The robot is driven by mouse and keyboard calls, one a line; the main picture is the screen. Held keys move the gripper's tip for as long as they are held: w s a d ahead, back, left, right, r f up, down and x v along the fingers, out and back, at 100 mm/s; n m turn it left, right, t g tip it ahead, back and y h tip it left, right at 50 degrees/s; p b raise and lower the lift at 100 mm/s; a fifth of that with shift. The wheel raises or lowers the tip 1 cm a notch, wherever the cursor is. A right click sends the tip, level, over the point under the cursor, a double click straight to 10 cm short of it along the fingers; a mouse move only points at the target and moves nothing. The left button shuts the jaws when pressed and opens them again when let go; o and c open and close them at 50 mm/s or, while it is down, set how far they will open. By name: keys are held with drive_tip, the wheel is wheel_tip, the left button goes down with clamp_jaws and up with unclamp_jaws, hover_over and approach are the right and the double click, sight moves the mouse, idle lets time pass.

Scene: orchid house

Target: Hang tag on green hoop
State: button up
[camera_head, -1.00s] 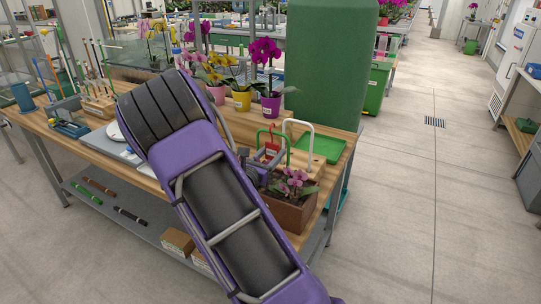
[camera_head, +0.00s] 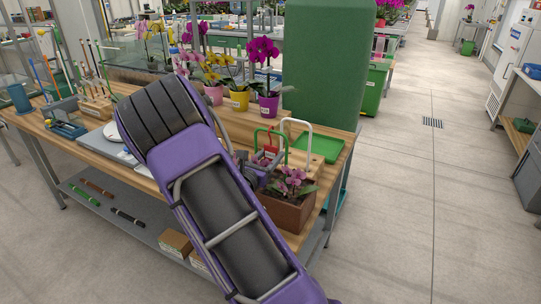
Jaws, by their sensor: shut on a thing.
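The green hoop (camera_head: 257,134) stands on the right end of the wooden bench, left of a white hoop (camera_head: 309,135). A small red tag (camera_head: 270,144) shows at the green hoop, within or just in front of its arch. Whether its loop is around the hoop cannot be made out. My gripper (camera_head: 262,166) is small in the picture, just below the tag and behind the planter, partly hidden by my arm. It looks shut on the red tag, though the fingertips are hard to see.
A brown planter with pink orchids (camera_head: 290,210) stands at the bench's front right corner. Potted orchids, one in a purple pot (camera_head: 269,106), line the back. My arm covers the bench middle.

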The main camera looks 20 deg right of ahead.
drive_tip(key=shift+f, duration=0.25)
drive_tip(key=o, duration=1.3)
drive_tip(key=shift+c, duration=0.2)
